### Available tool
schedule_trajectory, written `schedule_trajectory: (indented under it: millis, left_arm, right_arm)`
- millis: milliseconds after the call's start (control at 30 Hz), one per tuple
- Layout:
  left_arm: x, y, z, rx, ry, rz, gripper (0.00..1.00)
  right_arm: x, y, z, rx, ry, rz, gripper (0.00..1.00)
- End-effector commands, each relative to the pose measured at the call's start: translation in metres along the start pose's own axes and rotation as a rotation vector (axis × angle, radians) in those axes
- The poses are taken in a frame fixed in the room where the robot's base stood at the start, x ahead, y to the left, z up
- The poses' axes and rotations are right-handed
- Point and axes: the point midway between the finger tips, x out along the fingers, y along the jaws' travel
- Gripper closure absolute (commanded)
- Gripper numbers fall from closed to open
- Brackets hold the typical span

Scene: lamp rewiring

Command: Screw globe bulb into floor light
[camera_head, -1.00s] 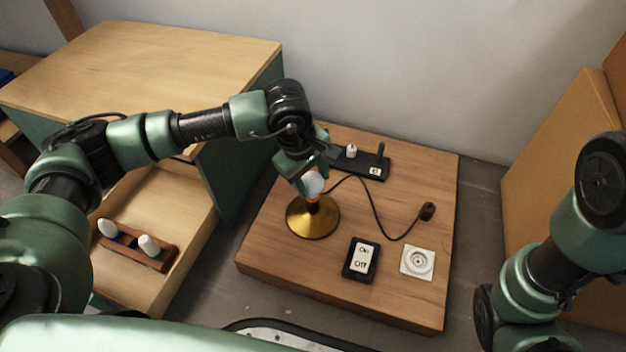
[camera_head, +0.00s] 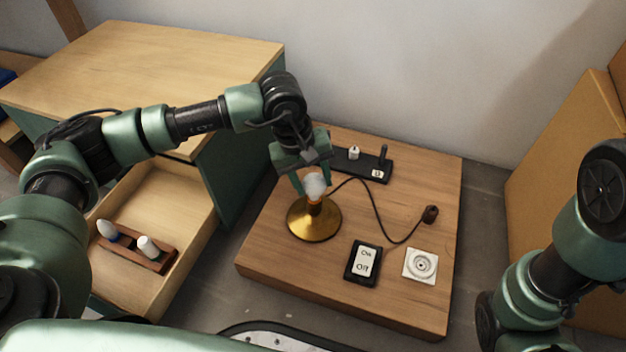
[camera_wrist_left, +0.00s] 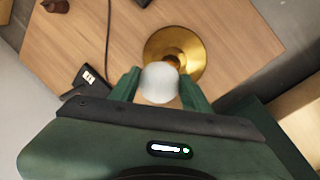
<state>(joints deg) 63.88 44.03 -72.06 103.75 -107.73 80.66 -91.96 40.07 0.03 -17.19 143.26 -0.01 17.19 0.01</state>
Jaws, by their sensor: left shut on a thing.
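The white globe bulb (camera_head: 315,186) is at the top of the floor light (camera_head: 314,222), which has a round brass base and an orange-brown socket. My left gripper (camera_head: 312,184) is shut on the bulb from above and behind. In the left wrist view the bulb (camera_wrist_left: 160,83) sits between the two green fingers (camera_wrist_left: 161,88), with the brass base (camera_wrist_left: 186,50) beyond it. Whether the bulb's thread is seated in the socket is hidden. My right gripper is not in view; only part of my right arm shows at the right edge.
The light stands on a low wooden platform (camera_head: 390,290) with an On/Off switch (camera_head: 364,262), a white wall socket (camera_head: 420,266), a plug (camera_head: 430,214) on a black cord and a black holder (camera_head: 364,166). An open drawer (camera_head: 190,215) at left holds a wooden rack (camera_head: 130,252) with two bulbs.

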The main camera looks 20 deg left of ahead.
Motion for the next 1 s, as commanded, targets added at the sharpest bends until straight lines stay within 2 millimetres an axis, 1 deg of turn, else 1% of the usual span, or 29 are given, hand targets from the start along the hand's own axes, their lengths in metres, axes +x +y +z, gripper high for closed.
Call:
schedule_trajectory:
  millis: [33, 67, 100, 133, 433, 567, 667, 900, 1000]
  left_arm:
    - [0.000, 0.000, 0.001, 0.000, -0.001, 0.000, 0.50]
    - [0.000, 0.000, 0.001, 0.000, -0.001, 0.000, 0.42]
    - [0.000, 0.000, 0.001, -0.001, -0.001, 0.000, 0.31]
    - [0.000, 0.000, 0.000, -0.001, -0.001, 0.000, 0.27]
    - [0.000, 0.000, 0.000, -0.003, 0.000, 0.000, 0.27]
    - [-0.008, 0.001, 0.000, -0.003, 0.001, 0.000, 0.27]
    - [-0.020, 0.001, 0.000, -0.003, 0.001, 0.000, 0.27]
    - [-0.063, 0.001, 0.000, -0.002, 0.002, 0.000, 0.27]
    - [-0.075, 0.001, 0.000, -0.003, 0.001, 0.000, 0.27]
  right_arm:
    - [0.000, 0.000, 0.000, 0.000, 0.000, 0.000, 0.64]
    - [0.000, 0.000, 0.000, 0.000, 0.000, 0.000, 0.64]
    - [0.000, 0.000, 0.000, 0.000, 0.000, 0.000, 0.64]
    - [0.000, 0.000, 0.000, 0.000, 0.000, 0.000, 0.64]
    - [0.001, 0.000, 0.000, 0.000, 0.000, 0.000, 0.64]
    - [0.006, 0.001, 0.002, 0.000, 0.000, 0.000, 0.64]
    - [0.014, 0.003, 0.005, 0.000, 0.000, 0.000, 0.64]
    - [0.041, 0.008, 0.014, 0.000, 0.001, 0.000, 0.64]
    - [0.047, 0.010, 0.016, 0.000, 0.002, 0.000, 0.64]
